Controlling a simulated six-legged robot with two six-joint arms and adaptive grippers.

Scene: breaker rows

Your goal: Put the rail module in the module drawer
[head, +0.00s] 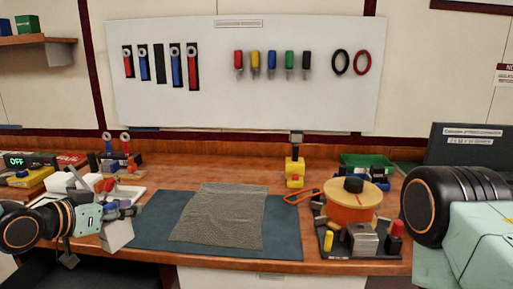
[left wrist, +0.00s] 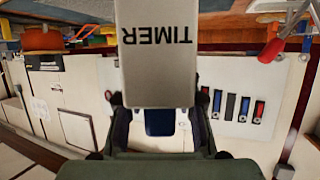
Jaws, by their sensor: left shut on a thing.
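A grey-white rail module marked TIMER (left wrist: 158,75) fills the upper middle of the left wrist view, its lettering upside down. My left gripper (head: 120,212) is shut on it. In the head view the module (head: 117,236) hangs tilted at the bench's front left edge, partly covered by the gripper. A pale drawer front with a small label (head: 230,278) shows under the bench at the bottom of the head view; it is cut off, and I cannot tell whether it is the module drawer or open. My right arm shows at the right, but its gripper is out of view.
A grey cloth (head: 218,216) lies on a dark mat (head: 150,230) at the bench's middle. An orange spool (head: 350,213) and small parts stand to the right. A yellow device (head: 294,175) and a green bin (head: 367,161) stand farther back. A white tray (head: 128,195) is near the left gripper.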

